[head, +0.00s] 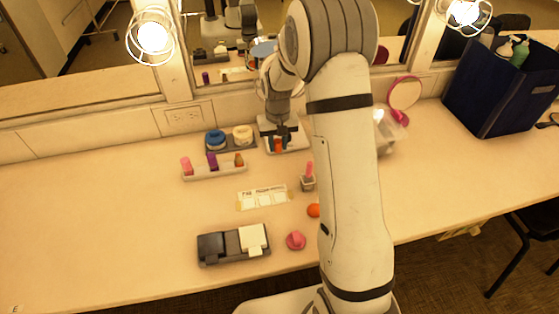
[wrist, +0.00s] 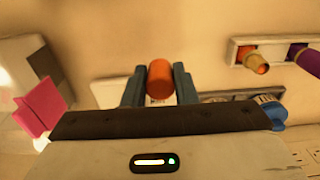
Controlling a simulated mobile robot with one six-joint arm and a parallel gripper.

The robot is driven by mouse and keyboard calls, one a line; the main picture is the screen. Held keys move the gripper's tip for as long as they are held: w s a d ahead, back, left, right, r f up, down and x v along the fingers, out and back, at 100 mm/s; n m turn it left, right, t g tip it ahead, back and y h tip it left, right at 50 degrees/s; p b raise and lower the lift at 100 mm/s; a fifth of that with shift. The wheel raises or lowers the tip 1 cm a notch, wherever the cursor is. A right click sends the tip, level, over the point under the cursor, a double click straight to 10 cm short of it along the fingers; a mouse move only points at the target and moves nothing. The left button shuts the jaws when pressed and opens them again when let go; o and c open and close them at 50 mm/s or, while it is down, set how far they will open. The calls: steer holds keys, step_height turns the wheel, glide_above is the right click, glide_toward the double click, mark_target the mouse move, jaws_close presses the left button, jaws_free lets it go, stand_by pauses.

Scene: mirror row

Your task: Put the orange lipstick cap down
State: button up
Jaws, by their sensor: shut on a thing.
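My gripper (head: 278,146) is at the back of the counter, near the mirror wall, with its fingers pointing down. In the wrist view its two blue fingers (wrist: 160,88) are shut on the orange lipstick cap (wrist: 160,82), one on each side. The cap also shows in the head view (head: 278,146), over a pale grey tray (head: 297,147). I cannot tell whether its lower end touches the tray. The lipstick rack (head: 216,172) stands to the left and nearer the front, holding a pink, a purple and an orange-brown lipstick. The orange-brown lipstick (wrist: 257,63) shows uncapped in the wrist view.
A blue jar (head: 215,140) and a cream jar (head: 243,134) stand just left of the gripper. A pink lipstick (head: 309,170) in a small holder, a label card (head: 264,197) and a compact tray (head: 233,246) lie nearer the front. The left counter is clear.

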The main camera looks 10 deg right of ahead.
mark_target(278, 164)
steer(key=shift+f, duration=3.05)
steer(key=shift+f, duration=0.15)
steer(key=o, duration=0.9)
